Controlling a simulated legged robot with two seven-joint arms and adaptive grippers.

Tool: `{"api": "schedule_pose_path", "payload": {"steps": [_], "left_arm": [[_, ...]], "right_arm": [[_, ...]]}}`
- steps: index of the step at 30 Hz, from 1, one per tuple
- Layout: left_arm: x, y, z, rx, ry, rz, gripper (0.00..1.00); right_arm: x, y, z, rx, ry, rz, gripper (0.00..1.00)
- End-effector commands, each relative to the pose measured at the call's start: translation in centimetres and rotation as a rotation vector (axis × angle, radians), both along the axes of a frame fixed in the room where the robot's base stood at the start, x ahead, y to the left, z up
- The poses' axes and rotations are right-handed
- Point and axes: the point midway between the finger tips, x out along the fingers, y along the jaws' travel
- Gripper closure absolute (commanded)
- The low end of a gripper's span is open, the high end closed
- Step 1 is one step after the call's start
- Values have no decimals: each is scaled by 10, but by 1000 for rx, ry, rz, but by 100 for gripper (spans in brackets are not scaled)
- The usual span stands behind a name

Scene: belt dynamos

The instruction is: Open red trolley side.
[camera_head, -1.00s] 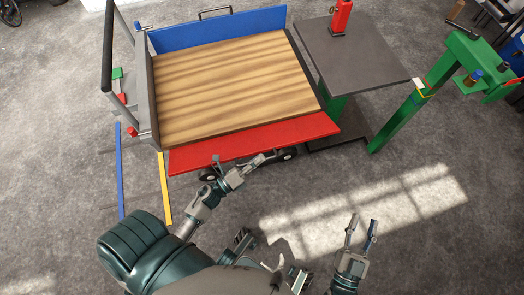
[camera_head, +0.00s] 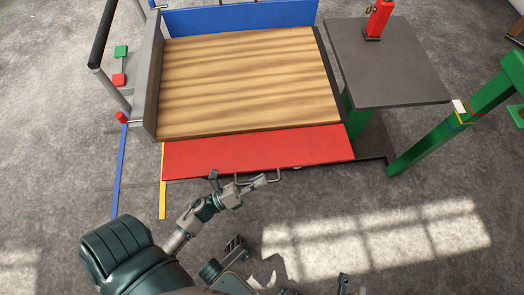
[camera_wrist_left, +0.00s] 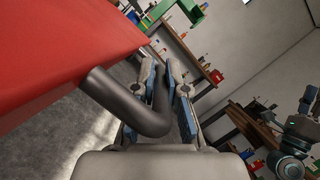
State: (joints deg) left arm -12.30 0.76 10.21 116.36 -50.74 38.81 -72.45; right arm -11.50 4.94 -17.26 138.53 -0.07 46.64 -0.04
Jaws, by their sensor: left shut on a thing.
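The trolley has a wooden bed (camera_head: 245,80) and a red side (camera_head: 250,150) along its near edge. The red side is folded outward from the bed, its broad face showing. A dark bent bar handle (camera_head: 285,172) sits on its outer edge. My left gripper (camera_head: 258,182) is at this handle. In the left wrist view its fingers (camera_wrist_left: 168,95) are shut around the dark handle (camera_wrist_left: 118,100), beside the red side (camera_wrist_left: 60,50). My right gripper (camera_head: 357,284) shows only its fingertips at the bottom edge, spread apart and away from the trolley.
The blue side (camera_head: 240,18) stands upright at the back. Blue (camera_head: 121,170) and yellow (camera_head: 163,195) floor strips lie at left. The floor in front is clear.

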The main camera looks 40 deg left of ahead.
Motion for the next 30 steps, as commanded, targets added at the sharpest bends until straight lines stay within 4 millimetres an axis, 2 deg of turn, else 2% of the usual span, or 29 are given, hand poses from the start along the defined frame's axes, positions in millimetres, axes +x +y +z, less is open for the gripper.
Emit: {"api": "schedule_pose_path", "payload": {"steps": [15, 16, 18, 19, 30], "left_arm": [[-1, -2, -2, -3, -1, -4, 100], [-1, -2, -2, -3, -1, -4, 86], [-1, -2, -2, -3, -1, -4, 68], [-1, -2, -2, -3, -1, -4, 63], [-5, 2, -5, -2, 3, -2, 63]], "right_arm": [[4, 0, -1, 0, -3, 0, 60], [4, 0, -1, 0, -3, 0, 60], [4, 0, -1, 0, -3, 0, 60], [4, 0, -1, 0, -3, 0, 60], [2, 0, -1, -1, 1, -1, 60]]}}
